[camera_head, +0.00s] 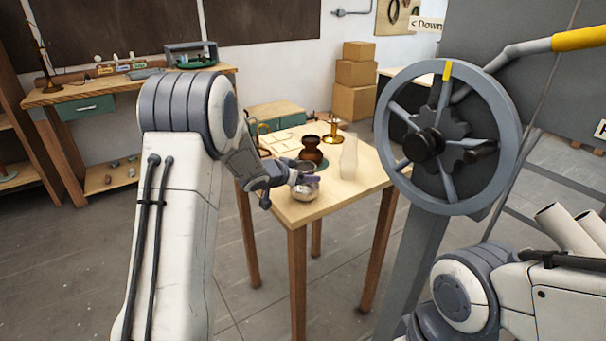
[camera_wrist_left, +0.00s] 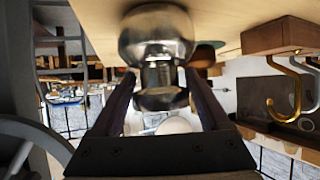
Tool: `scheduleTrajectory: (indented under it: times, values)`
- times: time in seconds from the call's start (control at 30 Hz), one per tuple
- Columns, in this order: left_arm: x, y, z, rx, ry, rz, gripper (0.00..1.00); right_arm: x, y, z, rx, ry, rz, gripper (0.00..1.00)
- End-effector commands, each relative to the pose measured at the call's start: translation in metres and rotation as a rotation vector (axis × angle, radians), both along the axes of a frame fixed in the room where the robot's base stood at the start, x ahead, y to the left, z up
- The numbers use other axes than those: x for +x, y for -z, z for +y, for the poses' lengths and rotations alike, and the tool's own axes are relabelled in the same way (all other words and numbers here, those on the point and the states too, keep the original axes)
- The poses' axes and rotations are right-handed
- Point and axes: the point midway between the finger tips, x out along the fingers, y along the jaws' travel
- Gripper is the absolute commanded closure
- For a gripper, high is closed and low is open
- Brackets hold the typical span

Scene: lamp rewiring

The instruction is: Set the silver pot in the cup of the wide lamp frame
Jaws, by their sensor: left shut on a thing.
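The silver pot (camera_head: 304,191) is a round, shiny vessel at the front left part of the small wooden table. My left gripper (camera_head: 293,180) is shut on its neck. In the left wrist view the silver pot (camera_wrist_left: 155,38) has its neck between the fingers of my left gripper (camera_wrist_left: 158,92). I cannot tell whether the pot touches the table. A brass stand (camera_head: 333,136) with a round base stands at the back of the table; I cannot tell whether it is the wide lamp frame. No cup shows clearly. My right gripper is out of view.
A dark brown pot (camera_head: 312,151) and a pale, translucent upright shape (camera_head: 348,158) stand behind the silver pot on the table (camera_head: 335,190). A wooden block with hooks (camera_wrist_left: 278,38) shows in the left wrist view. A large handwheel (camera_head: 447,138) stands at the right. The table's front right is clear.

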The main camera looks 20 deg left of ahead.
Motion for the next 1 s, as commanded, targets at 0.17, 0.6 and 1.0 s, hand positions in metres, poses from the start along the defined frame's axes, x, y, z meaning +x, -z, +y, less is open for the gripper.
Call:
scheduleTrajectory:
  times: [0.17, 0.6, 1.0]
  values:
    - [0.0, 0.003, 0.0, 0.0, 0.0, 0.001, 0.0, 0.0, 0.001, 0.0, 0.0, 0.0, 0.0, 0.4]
    - [-0.009, -0.005, 0.003, 0.001, -0.002, -0.001, 0.0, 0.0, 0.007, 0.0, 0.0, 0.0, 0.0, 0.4]
    - [-0.077, -0.039, 0.022, 0.0, -0.002, -0.001, 0.0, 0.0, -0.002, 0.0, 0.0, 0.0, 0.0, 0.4]
